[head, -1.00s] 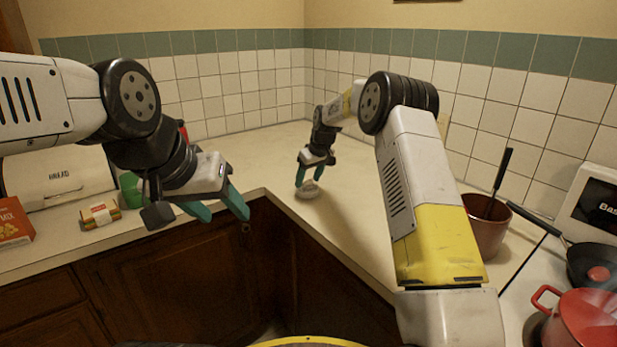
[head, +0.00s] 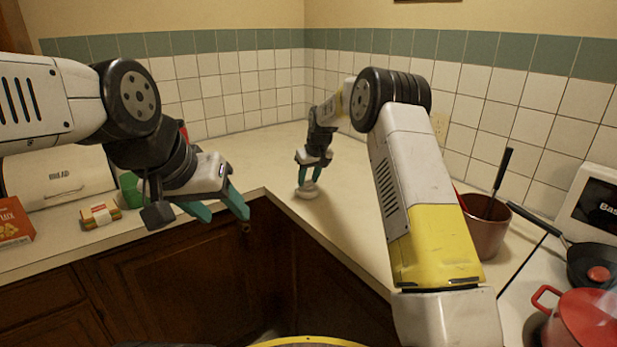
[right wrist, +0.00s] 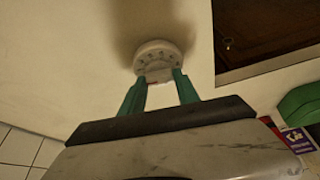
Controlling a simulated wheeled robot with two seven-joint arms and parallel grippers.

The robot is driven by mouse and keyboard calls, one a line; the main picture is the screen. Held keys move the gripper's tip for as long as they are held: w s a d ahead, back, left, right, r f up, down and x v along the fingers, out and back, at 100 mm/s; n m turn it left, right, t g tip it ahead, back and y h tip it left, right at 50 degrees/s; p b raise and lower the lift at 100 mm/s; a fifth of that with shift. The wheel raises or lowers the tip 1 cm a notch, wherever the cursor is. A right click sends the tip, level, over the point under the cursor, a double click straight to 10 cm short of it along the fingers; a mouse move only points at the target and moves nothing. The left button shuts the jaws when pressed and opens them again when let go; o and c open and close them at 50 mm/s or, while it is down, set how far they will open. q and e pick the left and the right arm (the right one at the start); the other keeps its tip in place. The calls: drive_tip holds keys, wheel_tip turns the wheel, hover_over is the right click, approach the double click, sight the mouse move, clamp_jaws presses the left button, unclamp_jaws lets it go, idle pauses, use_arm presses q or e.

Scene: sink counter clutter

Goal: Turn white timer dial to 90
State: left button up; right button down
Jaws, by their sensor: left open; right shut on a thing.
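The white timer (head: 307,191) is a small round disc on the counter near its inner corner. In the right wrist view its dial (right wrist: 160,55) shows small marks around the rim, too small to read. My right gripper (head: 309,178) is above the timer, and its teal fingers (right wrist: 160,80) are shut on the dial's middle part. The fingers hide part of the dial. My left gripper (head: 225,208) is open and empty, in front of the left counter's edge, well away from the timer.
A bread box (head: 62,178), a food packet (head: 100,214) and an orange-red box (head: 14,222) stand on the left counter. A brown pot (head: 486,228), a black pan (head: 592,262) and a red pot (head: 585,322) are at right. The counter around the timer is clear.

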drive_tip(key=m, duration=0.1)
drive_tip(key=m+h, duration=0.1)
drive_tip(key=m, duration=0.2)
drive_tip(key=shift+a+t+h, duration=0.3)
drive_tip(key=m, duration=0.2)
drive_tip(key=m+h, duration=0.1)
drive_tip(key=m, duration=0.1)
drive_tip(key=shift+a+h, duration=0.15)
drive_tip(key=shift+h, duration=0.15)
drive_tip(key=m, duration=0.2)
drive_tip(key=m+h, duration=0.1)
drive_tip(key=m, duration=0.1)
drive_tip(key=shift+w+a+m+g+h, duration=0.1)
drive_tip(key=shift+m+g+h, duration=0.2)
drive_tip(key=shift+g, duration=0.1)
drive_tip(key=shift+f+m+g+h, duration=0.1)
drive_tip(key=shift+m+g+h, duration=0.3)
drive_tip(key=shift+m, duration=1.1)
drive_tip(key=c, duration=0.9)
unclamp_jaws()
